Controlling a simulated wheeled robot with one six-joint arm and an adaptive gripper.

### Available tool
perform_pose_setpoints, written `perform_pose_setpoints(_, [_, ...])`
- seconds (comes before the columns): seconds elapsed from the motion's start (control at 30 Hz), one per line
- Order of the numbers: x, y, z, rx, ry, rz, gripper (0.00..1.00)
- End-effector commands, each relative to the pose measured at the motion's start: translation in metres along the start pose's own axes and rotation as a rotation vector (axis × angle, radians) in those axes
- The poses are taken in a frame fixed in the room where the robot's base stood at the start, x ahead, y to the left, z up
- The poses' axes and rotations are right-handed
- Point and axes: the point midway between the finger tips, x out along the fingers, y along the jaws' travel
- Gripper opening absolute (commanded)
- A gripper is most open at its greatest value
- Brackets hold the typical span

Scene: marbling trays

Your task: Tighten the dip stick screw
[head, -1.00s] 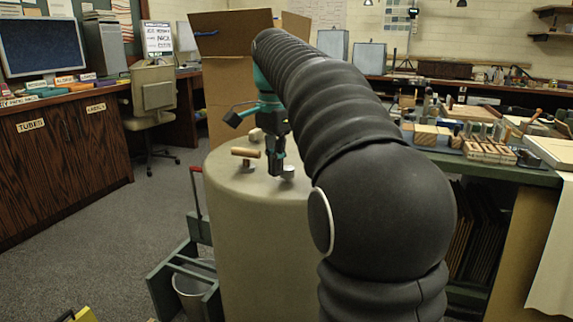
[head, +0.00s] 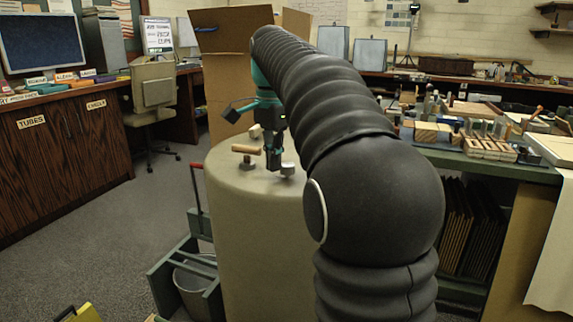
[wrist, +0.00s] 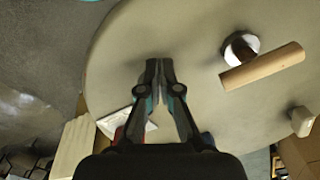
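A wooden T-shaped handle (head: 246,149) sits above a round metal base (head: 248,164) on top of a beige drum (head: 240,235). In the wrist view the handle (wrist: 262,67) lies right of my gripper, with the metal disc (wrist: 240,48) beside it. A small grey metal knob (head: 287,169) stands just right of my gripper in the head view. I cannot tell which fitting is the dip stick screw. My gripper (head: 273,172) points down, low over the drum top. In the wrist view its fingertips (wrist: 158,65) are together with nothing visible between them.
A cream block (head: 256,131) stands behind the handle on the drum. A green frame (head: 180,275) with a metal bucket stands at the drum's left. A cluttered workbench (head: 500,165) is at the right. The floor at left is open.

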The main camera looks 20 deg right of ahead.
Motion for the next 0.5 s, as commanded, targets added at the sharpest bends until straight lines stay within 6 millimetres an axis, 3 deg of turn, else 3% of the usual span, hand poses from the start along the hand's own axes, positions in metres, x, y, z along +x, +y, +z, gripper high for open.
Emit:
perform_pose_setpoints(0.27, [-0.002,-0.004,0.007,-0.002,0.002,-0.002,0.00])
perform_pose_setpoints(0.5, [-0.022,-0.004,0.007,-0.003,0.001,-0.002,0.00])
